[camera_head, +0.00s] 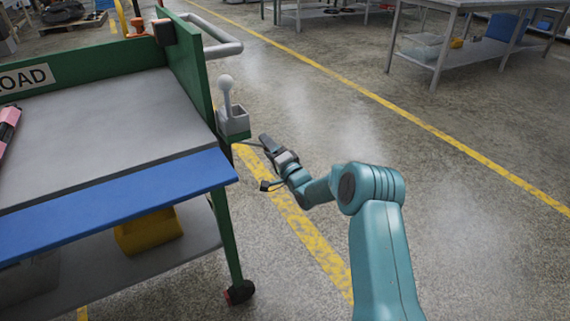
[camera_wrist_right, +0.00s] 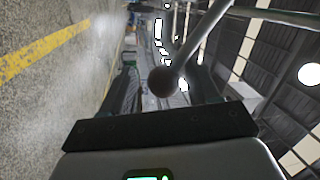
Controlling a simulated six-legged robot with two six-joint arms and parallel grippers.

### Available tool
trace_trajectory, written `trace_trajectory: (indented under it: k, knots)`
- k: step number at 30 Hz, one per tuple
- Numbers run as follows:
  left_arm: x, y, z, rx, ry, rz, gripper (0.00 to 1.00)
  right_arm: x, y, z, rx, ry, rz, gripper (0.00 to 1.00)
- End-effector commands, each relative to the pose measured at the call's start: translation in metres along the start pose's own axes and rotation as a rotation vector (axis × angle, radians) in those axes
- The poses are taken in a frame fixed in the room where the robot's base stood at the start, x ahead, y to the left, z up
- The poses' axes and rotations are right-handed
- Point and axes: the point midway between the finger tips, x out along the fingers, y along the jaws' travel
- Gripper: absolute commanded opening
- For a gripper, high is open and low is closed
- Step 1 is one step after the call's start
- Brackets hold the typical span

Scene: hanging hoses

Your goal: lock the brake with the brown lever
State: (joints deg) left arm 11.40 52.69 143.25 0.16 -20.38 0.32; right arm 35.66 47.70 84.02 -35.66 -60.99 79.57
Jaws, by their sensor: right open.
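In the head view a lever with a pale grey ball knob (camera_head: 226,83) stands upright in a small grey box (camera_head: 234,122) on the cart's right corner. My right gripper (camera_head: 255,164) is open, to the right of and below that box, with its fingers pointing left toward the cart. In the right wrist view a dark brown ball (camera_wrist_right: 163,82) on a grey rod shows between the open fingers of the right gripper (camera_wrist_right: 163,92). I cannot tell whether it is the same lever or how far off the ball is. My left gripper is not in view.
The green cart (camera_head: 207,65) with a grey top and a blue front edge (camera_head: 120,192) stands at left. A grey rail (camera_head: 225,49) sticks out at its far end. A yellow bin (camera_head: 148,232) sits on its lower shelf.

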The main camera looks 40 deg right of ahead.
Motion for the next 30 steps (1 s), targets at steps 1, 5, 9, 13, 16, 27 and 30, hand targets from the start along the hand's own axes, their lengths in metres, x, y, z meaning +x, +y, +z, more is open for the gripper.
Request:
trace_trajectory:
  k: [1, 5, 9, 13, 16, 27, 30]
  knots:
    - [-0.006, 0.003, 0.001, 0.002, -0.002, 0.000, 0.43, -0.011, -0.003, -0.002, 0.002, 0.002, 0.005, 0.60]
    - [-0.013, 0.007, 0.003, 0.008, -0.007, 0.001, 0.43, -0.046, -0.003, -0.003, 0.002, 0.002, 0.007, 0.60]
    - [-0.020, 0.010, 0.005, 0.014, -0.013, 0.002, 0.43, -0.084, -0.002, -0.002, 0.002, 0.002, 0.007, 0.60]
    - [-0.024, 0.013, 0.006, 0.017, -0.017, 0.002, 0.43, -0.113, -0.001, -0.001, 0.002, 0.000, 0.007, 0.60]
    - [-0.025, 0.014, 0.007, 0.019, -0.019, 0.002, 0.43, -0.128, 0.000, -0.001, 0.001, 0.000, 0.005, 0.60]
    - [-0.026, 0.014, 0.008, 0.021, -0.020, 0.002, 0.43, -0.142, 0.000, 0.000, -0.001, -0.001, 0.003, 0.60]
    - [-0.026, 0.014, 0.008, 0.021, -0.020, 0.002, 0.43, -0.142, 0.000, 0.000, -0.001, -0.001, 0.003, 0.60]
